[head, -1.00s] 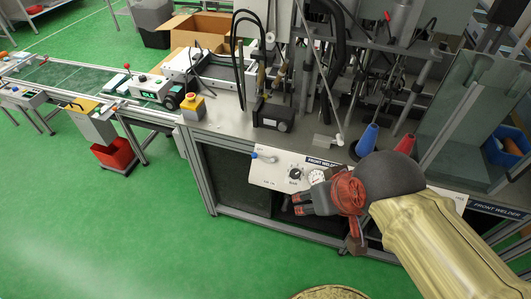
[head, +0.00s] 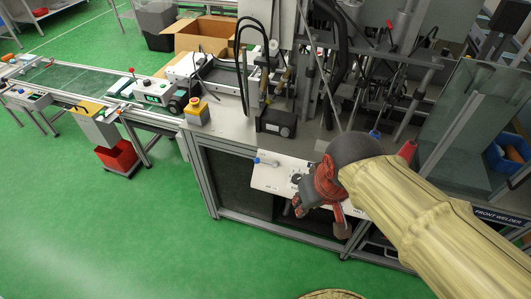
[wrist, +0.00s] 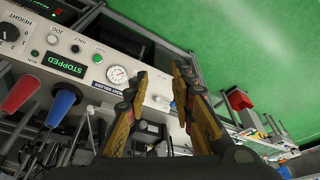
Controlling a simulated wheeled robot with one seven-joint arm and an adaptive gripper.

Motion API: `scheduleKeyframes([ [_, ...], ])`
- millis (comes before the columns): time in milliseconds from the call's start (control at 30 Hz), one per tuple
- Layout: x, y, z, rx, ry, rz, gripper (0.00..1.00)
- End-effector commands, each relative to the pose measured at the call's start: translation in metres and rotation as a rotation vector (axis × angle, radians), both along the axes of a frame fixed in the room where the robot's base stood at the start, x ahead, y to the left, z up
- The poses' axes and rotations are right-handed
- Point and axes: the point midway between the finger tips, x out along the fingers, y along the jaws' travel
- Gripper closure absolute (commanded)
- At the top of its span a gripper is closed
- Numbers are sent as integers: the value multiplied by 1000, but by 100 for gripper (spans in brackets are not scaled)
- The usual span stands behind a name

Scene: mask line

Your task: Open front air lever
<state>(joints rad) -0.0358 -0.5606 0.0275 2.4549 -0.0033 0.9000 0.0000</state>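The front welder's white panel (head: 266,178) is on the front of the machine bench. A small blue lever (head: 266,161) is at its upper left, lying roughly sideways. My gripper (head: 318,214) is in front of the panel, to the right of and below the lever, apart from it. My arm hides the panel's right part. In the wrist view the two fingers (wrist: 160,72) are spread with nothing between them. The panel there (wrist: 75,45) shows a round gauge (wrist: 117,74). A small blue piece (wrist: 173,104), perhaps the lever, shows between the fingers.
Red (wrist: 21,93) and blue (wrist: 60,107) handles stand near the panel. A conveyor (head: 75,80) extends left, with a red bin (head: 118,155) below. Green floor in front is clear.

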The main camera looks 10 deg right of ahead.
Motion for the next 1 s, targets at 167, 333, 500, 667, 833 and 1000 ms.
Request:
scheduleKeyframes([
  [167, 34, 4, -8, -19, 87, 24, 88],
  [333, 72, 8, -17, -35, 146, 23, 97],
  [500, 115, 12, -30, -53, 189, -3, 100],
  [667, 158, 17, -48, -67, 218, -45, 100],
  [833, 208, 22, -72, -81, 232, -112, 100],
  [1000, 260, 28, -96, -89, 219, -204, 100],
])
